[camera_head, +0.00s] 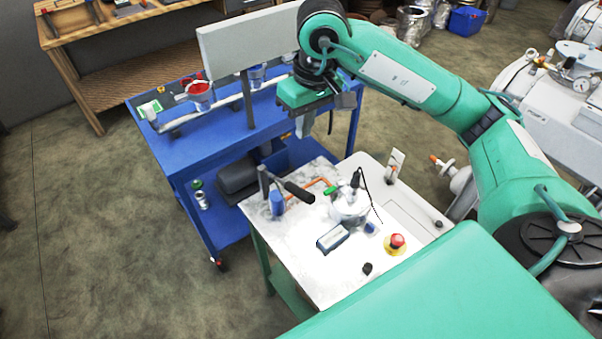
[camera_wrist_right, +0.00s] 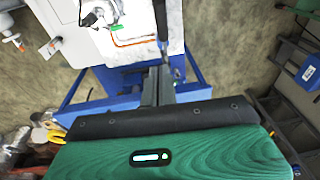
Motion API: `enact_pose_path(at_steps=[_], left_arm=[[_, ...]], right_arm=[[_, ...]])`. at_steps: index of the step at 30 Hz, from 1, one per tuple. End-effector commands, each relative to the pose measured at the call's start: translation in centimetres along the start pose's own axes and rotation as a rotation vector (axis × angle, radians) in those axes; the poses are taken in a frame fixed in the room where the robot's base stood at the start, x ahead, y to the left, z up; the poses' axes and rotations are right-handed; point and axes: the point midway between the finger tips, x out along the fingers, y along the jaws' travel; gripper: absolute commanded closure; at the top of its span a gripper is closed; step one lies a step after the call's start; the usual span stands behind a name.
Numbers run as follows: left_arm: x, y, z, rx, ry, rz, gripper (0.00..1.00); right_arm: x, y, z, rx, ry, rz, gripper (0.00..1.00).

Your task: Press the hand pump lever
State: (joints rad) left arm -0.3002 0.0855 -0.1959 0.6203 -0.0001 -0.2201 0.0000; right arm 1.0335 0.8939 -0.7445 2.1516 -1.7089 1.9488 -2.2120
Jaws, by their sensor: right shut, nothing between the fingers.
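The hand pump stands at the back left of the white work table. Its blue body (camera_head: 278,204) carries a dark upright part, and its black lever (camera_head: 299,191) slants down to the right. My right gripper (camera_head: 331,130) is above and behind the pump, shut and empty, with its fingers pointing down. In the right wrist view the shut fingers (camera_wrist_right: 158,72) sit just below the pump's blue body (camera_wrist_right: 160,18) and dark part; whether they touch cannot be told there. In the head view they are apart from the lever. My left gripper is not in view.
The white work table (camera_head: 310,270) holds a metal vessel (camera_head: 348,207) with an orange tube, a blue box (camera_head: 332,238) and a red emergency button (camera_head: 397,241). A blue cart (camera_head: 170,150) with a grey upright panel (camera_head: 250,42) stands behind, close to my right gripper.

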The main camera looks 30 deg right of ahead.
Motion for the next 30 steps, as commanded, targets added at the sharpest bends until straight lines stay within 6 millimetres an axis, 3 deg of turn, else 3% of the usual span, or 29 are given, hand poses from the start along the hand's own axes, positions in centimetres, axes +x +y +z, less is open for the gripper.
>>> enact_pose_path(at_steps=[8,22,30], left_arm=[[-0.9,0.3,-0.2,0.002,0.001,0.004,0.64],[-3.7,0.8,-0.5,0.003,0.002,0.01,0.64],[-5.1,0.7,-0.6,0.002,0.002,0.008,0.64]], right_arm=[[2.2,0.0,0.1,0.003,-0.004,0.0,1.0],[10.1,0.0,0.1,0.003,-0.007,0.0,1.0],[12.4,-0.4,1.5,0.003,-0.003,0.0,1.0]])
